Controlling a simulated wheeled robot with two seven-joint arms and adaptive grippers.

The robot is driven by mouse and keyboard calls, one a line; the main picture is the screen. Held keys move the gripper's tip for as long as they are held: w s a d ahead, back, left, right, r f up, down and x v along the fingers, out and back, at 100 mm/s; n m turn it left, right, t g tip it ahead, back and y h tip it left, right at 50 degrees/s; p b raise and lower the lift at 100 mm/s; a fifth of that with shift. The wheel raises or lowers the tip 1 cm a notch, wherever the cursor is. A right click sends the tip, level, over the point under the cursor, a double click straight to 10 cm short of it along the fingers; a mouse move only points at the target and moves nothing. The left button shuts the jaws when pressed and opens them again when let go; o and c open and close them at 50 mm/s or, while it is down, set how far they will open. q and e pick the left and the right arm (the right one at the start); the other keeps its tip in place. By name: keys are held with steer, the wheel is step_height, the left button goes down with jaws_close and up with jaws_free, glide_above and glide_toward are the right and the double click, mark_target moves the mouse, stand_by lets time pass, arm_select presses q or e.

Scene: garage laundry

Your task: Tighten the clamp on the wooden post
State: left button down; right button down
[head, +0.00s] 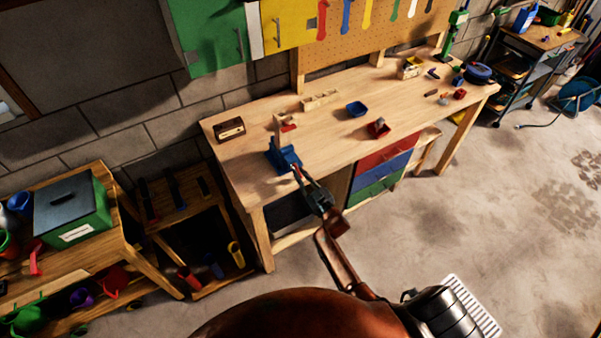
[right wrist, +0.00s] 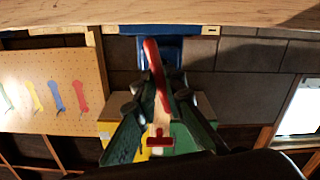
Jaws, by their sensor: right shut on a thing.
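A blue vise (head: 283,157) sits at the front edge of the workbench, with a pale wooden post (head: 278,126) standing upright at it. A small red piece (head: 289,127) shows beside the post; in the right wrist view a red crosspiece (right wrist: 160,142) lies across the post (right wrist: 160,112). That view is upside down, with the blue vise (right wrist: 160,53) near its top. My right gripper (head: 298,172) is at the front of the vise. Its fingers (right wrist: 158,100) are shut on a red bar-shaped handle (right wrist: 152,58). My left gripper is not in view.
Red, blue and green drawers (head: 385,172) are below. A low wooden shelf (head: 135,250) stands left. The floor at right is mostly clear.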

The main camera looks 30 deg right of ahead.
steer(key=shift+s+f+m+p, duration=0.2)
steer(key=shift+m+p, duration=0.2)
steer(key=shift+m, duration=0.4)
steer(key=shift+f, duration=0.1)
steer(key=c, duration=2)
jaws_free()
steer(key=shift+r, duration=0.25)
steer(key=s, duration=0.8)
steer(key=s+d, duration=0.1)
steer(key=s, duration=0.3)
steer(key=shift+w, duration=0.1)
